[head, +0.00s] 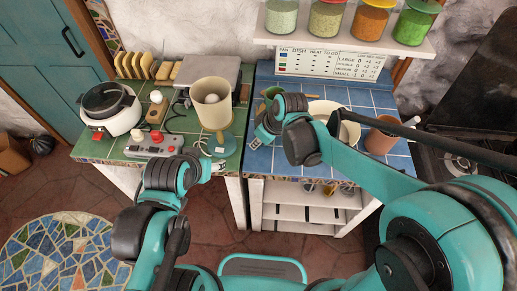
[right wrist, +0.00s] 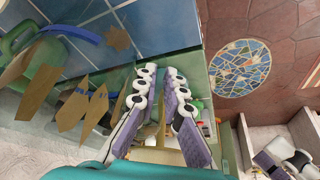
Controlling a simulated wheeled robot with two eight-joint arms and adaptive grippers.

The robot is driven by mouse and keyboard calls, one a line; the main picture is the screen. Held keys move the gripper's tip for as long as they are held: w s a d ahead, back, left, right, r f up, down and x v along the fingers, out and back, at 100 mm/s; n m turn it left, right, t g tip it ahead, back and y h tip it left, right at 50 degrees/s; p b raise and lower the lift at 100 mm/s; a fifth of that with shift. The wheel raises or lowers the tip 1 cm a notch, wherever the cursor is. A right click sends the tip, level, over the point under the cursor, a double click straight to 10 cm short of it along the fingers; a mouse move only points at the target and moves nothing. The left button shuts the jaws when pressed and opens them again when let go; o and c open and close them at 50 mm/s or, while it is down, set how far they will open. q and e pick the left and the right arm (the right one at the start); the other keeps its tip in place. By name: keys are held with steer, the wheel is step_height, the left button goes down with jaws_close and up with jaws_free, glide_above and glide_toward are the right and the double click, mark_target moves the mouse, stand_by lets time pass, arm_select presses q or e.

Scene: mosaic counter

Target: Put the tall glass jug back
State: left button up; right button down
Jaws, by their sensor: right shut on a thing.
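My right gripper (head: 264,131) is over the front left of the blue-tiled counter (head: 375,97). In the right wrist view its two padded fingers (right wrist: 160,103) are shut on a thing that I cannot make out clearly. I cannot pick out the tall glass jug for certain in either view. A tall cream vessel (head: 209,106) stands on the green-tiled counter, left of my right gripper. My left gripper (head: 215,167) is low at the front edge of the green counter, near a blue base (head: 221,144); whether it is open is unclear.
A white cooker (head: 108,108), a grey box with red knobs (head: 153,145) and a bread rack (head: 143,67) stand on the green counter. On the blue counter are a pale bowl (head: 338,125) and a terracotta pot (head: 381,137). A jar shelf (head: 345,38) hangs above.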

mark_target(259, 147)
step_height(259, 147, down, 4)
steer(key=shift+r+b, duration=0.2)
steer(key=shift+b, duration=0.35)
steer(key=shift+r, duration=0.1)
steer(key=c, duration=1.6)
jaws_free()
steer(key=shift+f, duration=0.2)
